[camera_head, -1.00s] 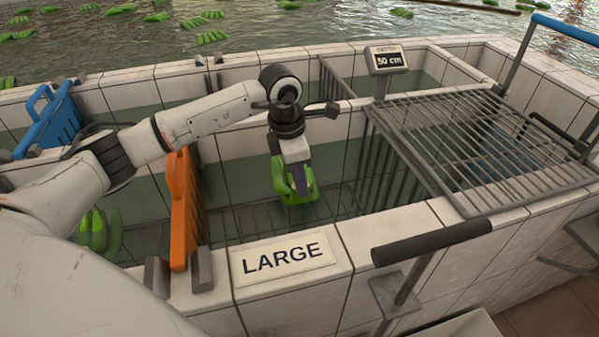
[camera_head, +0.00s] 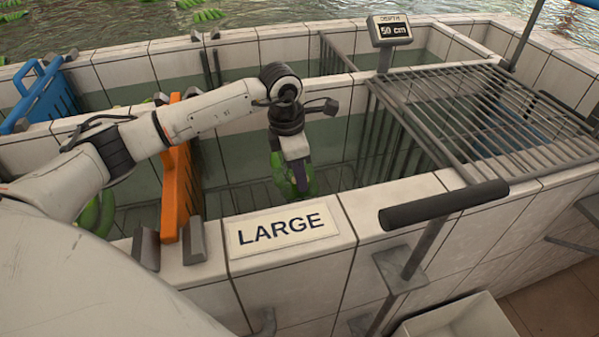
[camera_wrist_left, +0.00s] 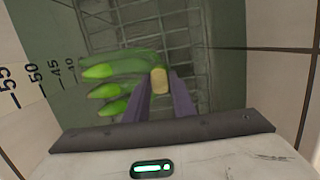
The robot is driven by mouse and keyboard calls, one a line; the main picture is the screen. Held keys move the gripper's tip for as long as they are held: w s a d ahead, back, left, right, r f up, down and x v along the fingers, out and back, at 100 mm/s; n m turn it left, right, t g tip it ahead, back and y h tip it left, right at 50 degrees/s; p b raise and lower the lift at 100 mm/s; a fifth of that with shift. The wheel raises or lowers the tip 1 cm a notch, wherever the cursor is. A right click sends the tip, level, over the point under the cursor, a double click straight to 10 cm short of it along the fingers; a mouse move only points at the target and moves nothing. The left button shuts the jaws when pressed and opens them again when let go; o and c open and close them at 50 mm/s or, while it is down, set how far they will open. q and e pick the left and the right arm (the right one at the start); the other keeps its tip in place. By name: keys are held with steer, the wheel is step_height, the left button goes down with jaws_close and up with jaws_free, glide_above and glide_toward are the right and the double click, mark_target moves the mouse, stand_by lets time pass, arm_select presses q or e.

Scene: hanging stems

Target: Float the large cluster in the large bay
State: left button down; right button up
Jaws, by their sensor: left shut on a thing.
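My left gripper (camera_head: 299,180) is shut on a green banana cluster (camera_head: 310,176), inside the bay behind the LARGE sign (camera_head: 283,229). The gripper hides part of the cluster in the head view. In the left wrist view, several green fingers of the cluster (camera_wrist_left: 108,88) spread left of the purple jaws (camera_wrist_left: 165,100), with a tan cut stem end (camera_wrist_left: 159,80) between the tips. The cluster is low in the bay, at or in the greenish water; I cannot tell how much is submerged. My right gripper is not in view.
An orange divider (camera_head: 176,190) stands left of the bay, with other green fruit (camera_head: 92,215) beyond it. A blue divider (camera_head: 45,97) is farther left. A metal grate (camera_head: 480,115) lies to the right. The depth display (camera_head: 390,31) reads 50 cm. Depth marks (camera_wrist_left: 33,75) line one wall.

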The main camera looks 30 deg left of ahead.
arm_select(q)
steer(key=shift+f+b, duration=0.75)
steer(key=shift+f, duration=0.3)
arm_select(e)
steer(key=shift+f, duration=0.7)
